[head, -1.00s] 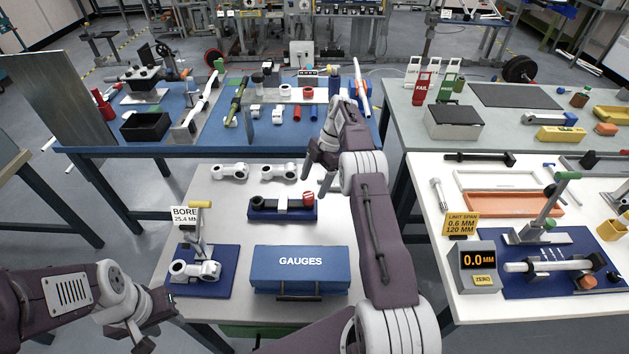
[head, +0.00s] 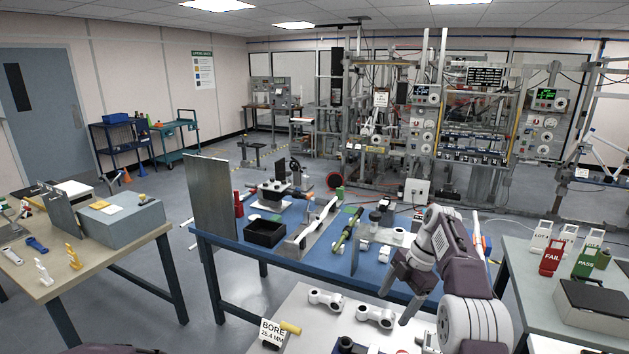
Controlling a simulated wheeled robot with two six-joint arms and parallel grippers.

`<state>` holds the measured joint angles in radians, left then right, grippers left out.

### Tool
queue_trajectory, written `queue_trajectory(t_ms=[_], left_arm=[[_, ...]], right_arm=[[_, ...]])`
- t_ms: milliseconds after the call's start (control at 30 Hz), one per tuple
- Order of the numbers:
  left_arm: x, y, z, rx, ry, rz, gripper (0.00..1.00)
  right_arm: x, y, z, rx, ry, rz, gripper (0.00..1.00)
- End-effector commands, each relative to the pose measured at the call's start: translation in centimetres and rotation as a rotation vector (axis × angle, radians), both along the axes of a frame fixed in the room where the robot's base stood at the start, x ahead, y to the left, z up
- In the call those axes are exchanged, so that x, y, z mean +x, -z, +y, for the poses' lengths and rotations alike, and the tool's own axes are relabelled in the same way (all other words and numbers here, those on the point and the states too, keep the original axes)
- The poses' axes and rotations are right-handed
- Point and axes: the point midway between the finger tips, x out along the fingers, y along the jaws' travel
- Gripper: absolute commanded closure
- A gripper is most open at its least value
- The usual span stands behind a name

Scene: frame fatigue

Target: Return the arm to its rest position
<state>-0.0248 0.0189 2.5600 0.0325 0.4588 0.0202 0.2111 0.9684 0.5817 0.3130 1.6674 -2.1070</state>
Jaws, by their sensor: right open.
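My right arm rises from the bottom right of the head view, bent at a grey ribbed joint. Its gripper (head: 398,296) points down with the fingers apart and nothing between them. It hangs above the back edge of the light grey table (head: 307,290), just right of two white link parts, the left one (head: 325,299) and the right one (head: 375,316). I cannot tell its exact height. My left gripper is out of view; only a dark sliver of my arm shows at the bottom left edge.
A blue-topped bench (head: 222,239) stands behind, with a black tray (head: 265,233) and an upright metal panel (head: 211,196). A BORE sign (head: 271,332) stands at the front. A red FAIL tag (head: 551,259) and green PASS tag (head: 584,263) are at right.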

Motion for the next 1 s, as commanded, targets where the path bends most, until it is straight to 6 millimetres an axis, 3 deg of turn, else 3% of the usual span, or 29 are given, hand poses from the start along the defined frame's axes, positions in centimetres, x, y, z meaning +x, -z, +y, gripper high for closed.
queue_trajectory(t_ms=[33,133,300,467,600,700,767,900,1000], left_arm=[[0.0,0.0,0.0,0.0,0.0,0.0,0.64],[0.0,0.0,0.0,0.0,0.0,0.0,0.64],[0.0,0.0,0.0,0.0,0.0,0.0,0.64],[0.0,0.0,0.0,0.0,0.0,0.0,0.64],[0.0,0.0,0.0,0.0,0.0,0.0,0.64],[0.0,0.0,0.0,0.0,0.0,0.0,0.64],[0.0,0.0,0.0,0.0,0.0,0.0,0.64],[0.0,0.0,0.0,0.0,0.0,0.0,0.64],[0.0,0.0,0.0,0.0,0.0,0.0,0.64]], right_arm=[[-0.9,-1.5,1.2,-0.011,0.003,0.004,0.25],[-3.3,-3.1,3.2,-0.041,0.072,0.028,0.25],[-9.5,-3.1,5.7,-0.115,0.346,0.092,0.25],[-17.2,0.3,6.1,-0.188,0.728,0.157,0.25],[-24.1,4.8,5.2,-0.232,1.123,0.208,0.25],[-28.1,8.3,4.3,-0.252,1.432,0.255,0.25],[-28.8,9.3,4.0,-0.237,1.585,0.262,0.25],[-26.7,9.4,3.8,-0.135,1.834,0.235,0.25],[-26.5,9.4,3.8,-0.113,1.911,0.245,0.25]])
